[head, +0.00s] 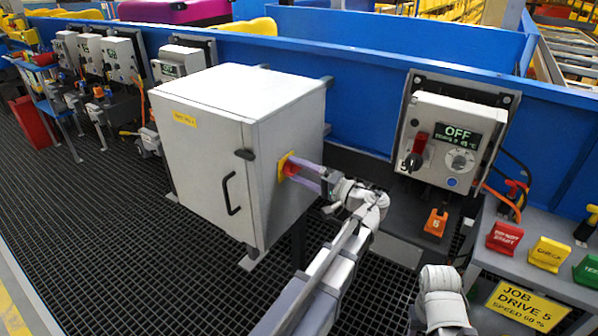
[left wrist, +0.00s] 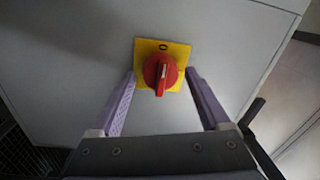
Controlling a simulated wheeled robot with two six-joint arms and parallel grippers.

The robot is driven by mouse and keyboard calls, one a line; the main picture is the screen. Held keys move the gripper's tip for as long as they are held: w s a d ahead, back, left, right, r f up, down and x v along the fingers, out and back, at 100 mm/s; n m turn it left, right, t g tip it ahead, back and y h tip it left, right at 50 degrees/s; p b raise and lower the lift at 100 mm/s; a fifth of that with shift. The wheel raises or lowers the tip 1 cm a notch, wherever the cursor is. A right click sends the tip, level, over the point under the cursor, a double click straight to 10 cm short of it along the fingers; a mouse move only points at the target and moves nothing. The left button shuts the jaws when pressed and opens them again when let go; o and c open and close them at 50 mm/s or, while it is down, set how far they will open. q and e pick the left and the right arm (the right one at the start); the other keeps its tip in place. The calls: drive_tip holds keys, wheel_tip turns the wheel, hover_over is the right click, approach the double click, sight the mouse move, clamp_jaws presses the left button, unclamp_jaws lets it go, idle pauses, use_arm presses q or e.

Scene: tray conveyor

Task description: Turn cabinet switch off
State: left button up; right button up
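The grey-white cabinet (head: 205,160) stands left of centre in the head view, its door with a black handle shut. On its right side is the cabinet switch, a red rotary knob (left wrist: 162,72) on a yellow plate (left wrist: 146,48). In the left wrist view the knob's grip bar runs nearly upright, roughly in line with the 0 mark at the plate's top. My left gripper (head: 305,175) reaches the switch from the right. Its purple fingers are apart, one on each side of the knob, with gaps visible in the wrist view. My right gripper is not seen.
A control box (head: 446,142) on the right shows OFF, with a red switch and dial. Below it are an orange tag (head: 436,222) and a yellow JOB DRIVE 5 sign (head: 527,305). A blue conveyor wall (head: 370,95) runs behind. Dark grating covers the floor.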

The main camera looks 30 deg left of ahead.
use_arm(q)
drive_tip(key=shift+o, duration=0.2)
drive_tip(key=d, duration=0.7)
drive_tip(key=shift+s+d+f+b, duration=0.3)
drive_tip(key=shift+d, duration=0.1)
